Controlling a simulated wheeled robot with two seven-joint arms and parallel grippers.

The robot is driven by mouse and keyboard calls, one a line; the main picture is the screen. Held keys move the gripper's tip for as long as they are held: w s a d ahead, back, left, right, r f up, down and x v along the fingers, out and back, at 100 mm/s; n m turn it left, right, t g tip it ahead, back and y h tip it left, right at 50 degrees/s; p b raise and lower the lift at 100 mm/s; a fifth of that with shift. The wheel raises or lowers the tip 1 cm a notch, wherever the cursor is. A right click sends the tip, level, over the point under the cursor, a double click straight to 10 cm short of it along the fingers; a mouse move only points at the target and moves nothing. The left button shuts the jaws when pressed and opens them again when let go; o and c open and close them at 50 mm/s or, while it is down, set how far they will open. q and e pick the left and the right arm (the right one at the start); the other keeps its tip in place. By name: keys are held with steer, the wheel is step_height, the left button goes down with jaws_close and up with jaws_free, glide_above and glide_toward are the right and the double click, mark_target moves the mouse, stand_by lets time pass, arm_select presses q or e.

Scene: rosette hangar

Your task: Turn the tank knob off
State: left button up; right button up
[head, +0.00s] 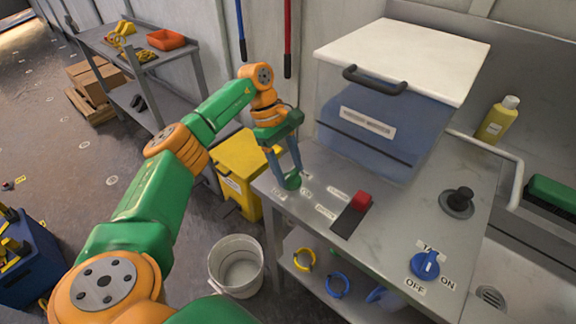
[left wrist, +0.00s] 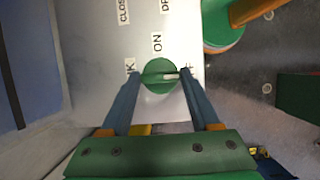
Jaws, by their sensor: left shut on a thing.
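The green tank knob (head: 292,181) sits on the front left corner of the grey counter, with small labels around it. In the left wrist view the round green knob (left wrist: 158,75) is between my fingertips; "ON" is above it, a label ending in "K" to its left and one ending in "F" to its right. Its grip bar lies across the picture, with a white mark at the right end, towards the "F" label. My left gripper (head: 290,174) reaches down from above and is shut on the knob; it also shows in the left wrist view (left wrist: 158,83). My right gripper is out of view.
A red switch (head: 361,201), a black knob (head: 458,201) and a blue knob (head: 426,264) with "ON" and "OFF" labels are on the same counter (head: 390,225). A large white-lidded box (head: 400,62) stands behind. A yellow bin (head: 240,165) and white bucket (head: 236,266) stand left below.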

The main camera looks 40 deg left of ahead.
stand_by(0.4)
arm_select(q)
steer(key=o, duration=1.4)
steer(key=shift+d, duration=0.1)
steer(key=shift+c, duration=0.2)
steer(key=v, duration=0.7)
